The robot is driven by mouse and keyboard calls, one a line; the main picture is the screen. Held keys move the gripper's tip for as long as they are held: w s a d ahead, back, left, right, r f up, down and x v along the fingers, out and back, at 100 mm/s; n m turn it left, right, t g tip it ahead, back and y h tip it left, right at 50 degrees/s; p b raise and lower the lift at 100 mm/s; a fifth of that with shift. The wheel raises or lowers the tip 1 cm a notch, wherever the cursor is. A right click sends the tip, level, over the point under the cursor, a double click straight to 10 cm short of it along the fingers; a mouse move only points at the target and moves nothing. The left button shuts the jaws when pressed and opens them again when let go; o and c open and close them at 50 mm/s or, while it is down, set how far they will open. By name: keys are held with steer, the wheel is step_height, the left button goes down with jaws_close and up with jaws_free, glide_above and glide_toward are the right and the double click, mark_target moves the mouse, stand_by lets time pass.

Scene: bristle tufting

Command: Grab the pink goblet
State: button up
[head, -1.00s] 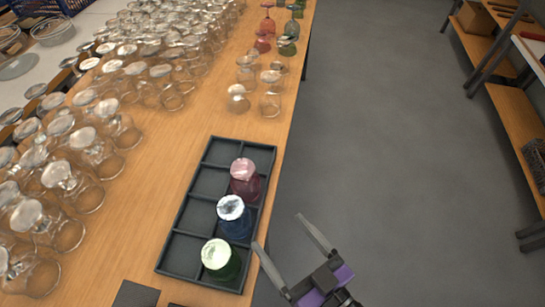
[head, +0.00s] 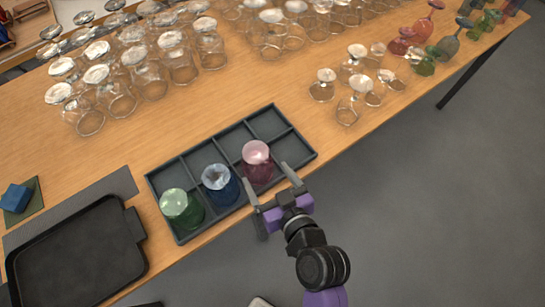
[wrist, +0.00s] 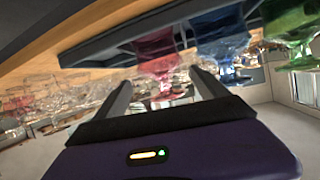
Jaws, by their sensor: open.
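The pink goblet (head: 257,164) stands upside down in a compartment of the dark divided tray (head: 297,144), in the front row, right of a blue goblet (head: 220,186) and a green goblet (head: 183,210). My gripper (head: 268,186) is open and empty, its two fingers pointing at the pink goblet, one toward each side of it. The head view does not show clearly whether the fingers touch it. In the wrist view the pink goblet (wrist: 157,55) appears beyond and between the fingers, with the blue goblet (wrist: 222,45) to its right.
Clear upturned glasses (head: 178,58) crowd the back of the wooden table (head: 335,140). More glasses and coloured goblets (head: 420,45) stand to the right. A black tray (head: 75,255) lies at the left, with a blue block (head: 16,197) behind it.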

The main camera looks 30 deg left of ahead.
steer(key=shift+s+a+f, duration=0.1)
steer(key=shift+s, duration=0.1)
steer(key=shift+w+a, duration=0.1)
steer(key=shift+p+x, duration=0.9)
steer(key=shift+x, duration=2.85)
steer(key=shift+f, duration=0.2)
steer(key=c, duration=1.1)
steer(key=shift+w, duration=0.1)
steer(key=shift+c, duration=1.1)
steer(key=shift+r, duration=0.1)
